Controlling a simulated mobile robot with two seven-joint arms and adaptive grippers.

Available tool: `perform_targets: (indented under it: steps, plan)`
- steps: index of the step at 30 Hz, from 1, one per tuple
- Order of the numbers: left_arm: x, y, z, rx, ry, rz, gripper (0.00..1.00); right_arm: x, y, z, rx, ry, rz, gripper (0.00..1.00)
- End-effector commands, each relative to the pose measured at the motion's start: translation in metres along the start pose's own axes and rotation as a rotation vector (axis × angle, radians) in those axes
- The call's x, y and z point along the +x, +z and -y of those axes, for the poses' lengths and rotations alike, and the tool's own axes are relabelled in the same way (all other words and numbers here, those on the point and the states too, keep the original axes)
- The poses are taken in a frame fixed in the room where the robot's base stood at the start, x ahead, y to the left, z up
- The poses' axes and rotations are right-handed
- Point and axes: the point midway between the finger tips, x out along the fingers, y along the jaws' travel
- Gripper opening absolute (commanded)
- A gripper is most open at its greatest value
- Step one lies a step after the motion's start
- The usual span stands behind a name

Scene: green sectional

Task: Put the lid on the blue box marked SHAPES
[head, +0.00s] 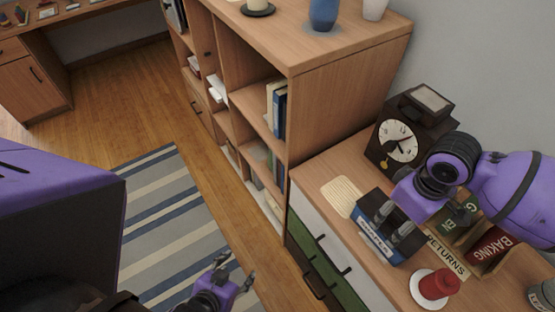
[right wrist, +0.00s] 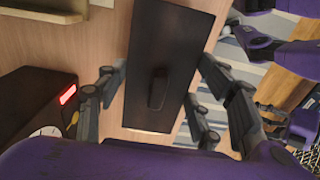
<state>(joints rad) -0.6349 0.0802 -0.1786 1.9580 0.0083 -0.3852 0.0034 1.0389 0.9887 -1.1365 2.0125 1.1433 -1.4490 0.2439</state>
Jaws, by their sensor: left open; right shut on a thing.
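The blue box (head: 374,243) marked SHAPES stands on the low cabinet, its white label facing front. A dark rectangular lid (right wrist: 180,50) with a raised handle (right wrist: 158,88) shows in the right wrist view, between the fingers of my right gripper (head: 394,222). That gripper is shut on the lid, directly over the box. The fingers hide much of the box top in the head view, so I cannot tell whether the lid is seated or slightly above. My left gripper (head: 237,269) is open and empty, low over the striped rug.
A RETURNS label (head: 447,256), a red BAKING box (head: 490,249), a green box (head: 455,217) and a red jar (head: 436,285) on a white saucer crowd the right.

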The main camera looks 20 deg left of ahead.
Motion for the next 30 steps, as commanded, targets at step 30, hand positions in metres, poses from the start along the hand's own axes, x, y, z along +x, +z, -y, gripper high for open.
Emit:
perform_targets:
  steps: [30]
  plan:
    - [0.0003, -0.0104, 0.0030, 0.014, 0.001, -0.017, 0.56, 0.0059, 0.0002, -0.0001, 0.001, 0.000, 0.000, 0.38]
